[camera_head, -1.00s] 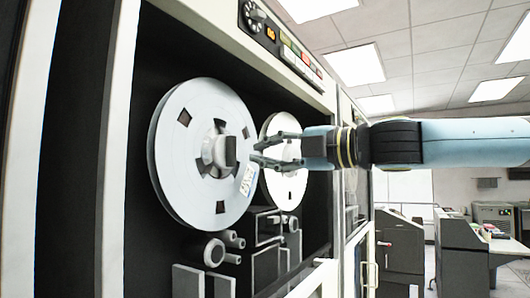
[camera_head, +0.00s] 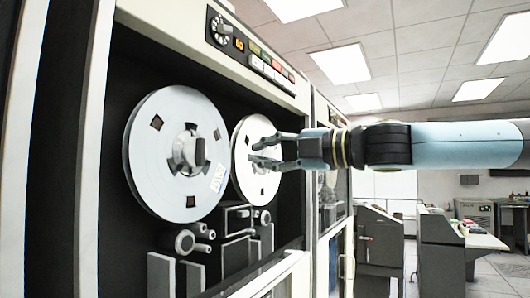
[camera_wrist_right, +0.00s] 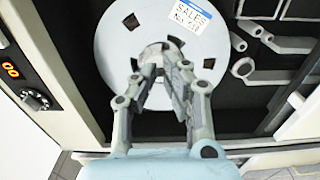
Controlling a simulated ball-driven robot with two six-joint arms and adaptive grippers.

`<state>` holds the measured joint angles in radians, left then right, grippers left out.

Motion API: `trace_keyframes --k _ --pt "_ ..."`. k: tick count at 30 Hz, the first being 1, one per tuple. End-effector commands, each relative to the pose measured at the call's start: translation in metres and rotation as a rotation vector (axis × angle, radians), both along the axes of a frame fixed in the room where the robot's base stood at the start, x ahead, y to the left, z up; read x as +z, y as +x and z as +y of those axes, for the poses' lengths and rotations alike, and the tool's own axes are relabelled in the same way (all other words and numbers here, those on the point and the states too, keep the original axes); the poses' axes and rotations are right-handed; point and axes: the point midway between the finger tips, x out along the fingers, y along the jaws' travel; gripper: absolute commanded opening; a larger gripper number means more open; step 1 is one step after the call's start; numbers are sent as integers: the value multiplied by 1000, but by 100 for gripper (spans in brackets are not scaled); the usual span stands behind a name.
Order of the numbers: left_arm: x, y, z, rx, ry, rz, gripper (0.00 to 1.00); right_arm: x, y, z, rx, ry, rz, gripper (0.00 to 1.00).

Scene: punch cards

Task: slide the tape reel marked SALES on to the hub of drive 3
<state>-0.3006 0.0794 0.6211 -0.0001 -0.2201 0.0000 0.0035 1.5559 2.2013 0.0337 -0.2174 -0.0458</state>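The white SALES reel (camera_head: 160,120) sits upright on the left hub of the tape drive, with a grey knob (camera_head: 195,152) at its centre. Its label (camera_wrist_right: 187,15) reads SALES in the right wrist view. My right gripper (camera_head: 252,151) is open and empty, in front of the reel and apart from it. In the wrist view its two fingers stand spread, partly covering the hub and the lower middle of the reel (camera_wrist_right: 115,50). How far the reel is on the hub I cannot tell. No drive number is readable. My left gripper is not in view.
A second white reel (camera_head: 242,172) is on the right hub, partly behind my gripper. The drive's control panel (camera_head: 250,55) runs above. Rollers and guides (camera_head: 188,242) stick out below the reels. Grey cabinets (camera_head: 378,240) stand farther right, with open floor nearby.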

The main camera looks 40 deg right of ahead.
Motion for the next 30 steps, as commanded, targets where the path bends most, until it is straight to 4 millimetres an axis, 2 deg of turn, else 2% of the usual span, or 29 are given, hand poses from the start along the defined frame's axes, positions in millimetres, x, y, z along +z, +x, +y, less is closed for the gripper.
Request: trace_keyframes --k 6,10,14,17,19,24,27,30 --pt "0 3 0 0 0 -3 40 -5 4 -14 -89 93 58 8" --pt "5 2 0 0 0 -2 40 -21 3 -21 -194 360 167 8" --pt "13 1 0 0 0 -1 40 -37 -2 -12 -253 659 289 8" --pt "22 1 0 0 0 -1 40 -47 -8 11 -256 901 405 8" --pt "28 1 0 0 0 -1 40 -48 -13 36 -230 1061 492 8" --pt "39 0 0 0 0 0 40 -28 -24 92 -105 1324 629 8" --pt "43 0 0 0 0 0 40 -12 -26 110 -38 1401 642 8" --pt "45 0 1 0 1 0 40 -2 -25 116 -7 1438 638 8"
